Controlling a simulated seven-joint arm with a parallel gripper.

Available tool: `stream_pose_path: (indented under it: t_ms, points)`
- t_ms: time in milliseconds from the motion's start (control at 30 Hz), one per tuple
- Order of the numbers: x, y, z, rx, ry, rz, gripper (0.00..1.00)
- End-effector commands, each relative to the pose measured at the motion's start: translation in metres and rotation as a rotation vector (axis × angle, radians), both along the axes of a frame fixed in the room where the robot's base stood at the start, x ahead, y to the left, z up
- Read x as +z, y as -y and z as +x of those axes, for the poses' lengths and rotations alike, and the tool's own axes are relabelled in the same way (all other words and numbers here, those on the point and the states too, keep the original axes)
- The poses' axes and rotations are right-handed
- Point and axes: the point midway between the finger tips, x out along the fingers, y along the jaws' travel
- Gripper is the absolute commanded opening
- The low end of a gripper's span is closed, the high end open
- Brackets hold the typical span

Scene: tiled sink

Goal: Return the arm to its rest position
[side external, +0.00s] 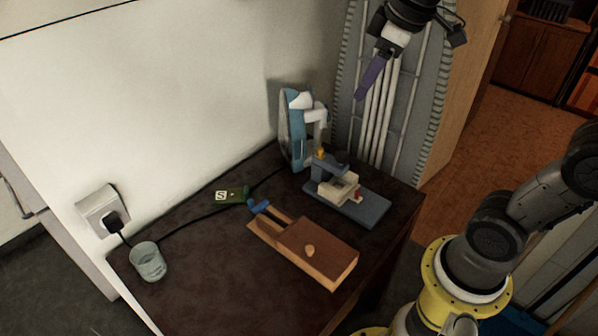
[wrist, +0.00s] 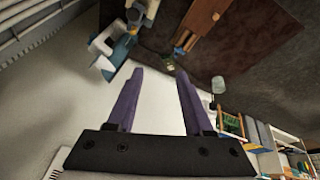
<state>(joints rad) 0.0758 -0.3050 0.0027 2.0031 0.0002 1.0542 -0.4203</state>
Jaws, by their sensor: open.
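My gripper (side external: 372,80) is raised high at the top of the side view, well above the table and in front of the ribbed grey panel. Its purple fingers point down and to the left. In the wrist view my gripper (wrist: 158,72) shows two purple fingers spread apart with nothing between them. The jaws are open and empty. They touch nothing that I can see.
The dark table (side external: 190,280) holds a wooden box (side external: 318,252), a blue-based device (side external: 360,205), a blue and white device (side external: 292,130), a green card (side external: 231,195) and a glass (side external: 148,262). A cable runs from the wall socket (side external: 100,208). Air around my gripper looks clear.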

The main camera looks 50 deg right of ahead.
Motion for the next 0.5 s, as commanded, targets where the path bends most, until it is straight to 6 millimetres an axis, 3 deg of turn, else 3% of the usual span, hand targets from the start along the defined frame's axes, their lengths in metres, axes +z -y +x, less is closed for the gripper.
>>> stream_pose_path:
  t_ms: [100,300,500]
  points:
    - [-0.004,-0.011,-0.044,-0.031,0.06,0.024,0.52]
    - [-0.035,-0.021,-0.102,-0.119,0.121,0.085,0.52]
    - [-0.076,-0.022,-0.13,-0.245,0.1,0.145,0.52]
